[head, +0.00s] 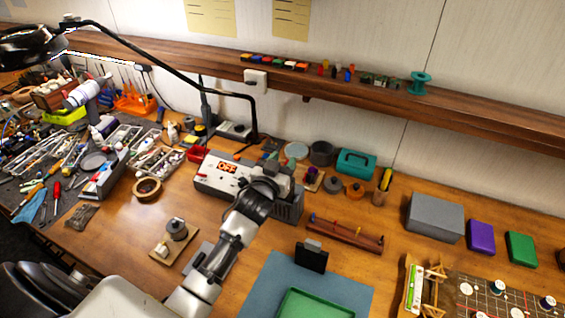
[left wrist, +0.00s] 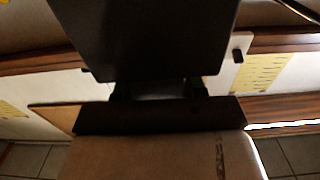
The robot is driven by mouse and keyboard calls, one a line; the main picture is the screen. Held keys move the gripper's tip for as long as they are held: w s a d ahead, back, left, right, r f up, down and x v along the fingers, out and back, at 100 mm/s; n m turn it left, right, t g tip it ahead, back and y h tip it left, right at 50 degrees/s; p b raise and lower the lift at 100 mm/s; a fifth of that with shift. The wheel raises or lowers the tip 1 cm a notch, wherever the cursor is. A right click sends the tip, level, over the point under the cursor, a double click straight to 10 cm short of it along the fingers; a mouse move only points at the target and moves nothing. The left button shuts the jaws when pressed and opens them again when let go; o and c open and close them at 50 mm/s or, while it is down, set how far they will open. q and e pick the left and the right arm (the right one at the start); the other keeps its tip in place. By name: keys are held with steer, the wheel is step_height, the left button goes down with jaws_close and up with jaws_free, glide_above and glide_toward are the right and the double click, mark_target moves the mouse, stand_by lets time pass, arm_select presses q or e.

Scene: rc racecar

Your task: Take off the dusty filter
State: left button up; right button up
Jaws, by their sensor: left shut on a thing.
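My left arm reaches up from the bottom in the head view. Its gripper (head: 278,180) is over the right part of a white device (head: 212,181) with an orange "OFF" display. A grey part (head: 291,208) of the device shows to the right of the wrist. The fingertips and what they hold are hidden from the head. In the left wrist view a dark block (left wrist: 150,40) and a dark bar (left wrist: 160,118) stand close before the camera. Below them is a pale surface (left wrist: 150,155) with a dark streak; I cannot tell whether this is the filter. My right gripper is not in view.
A wooden block with a grey knob (head: 176,232) stands left of my arm, and a tape roll (head: 147,189) beyond it. A wooden rack (head: 345,238) and a blue mat (head: 262,285) with a green tray (head: 316,303) lie right. A black lamp arm (head: 180,72) hangs above.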

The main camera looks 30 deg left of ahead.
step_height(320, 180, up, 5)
steer(key=p, duration=0.4)
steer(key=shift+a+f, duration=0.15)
stand_by(0.4)
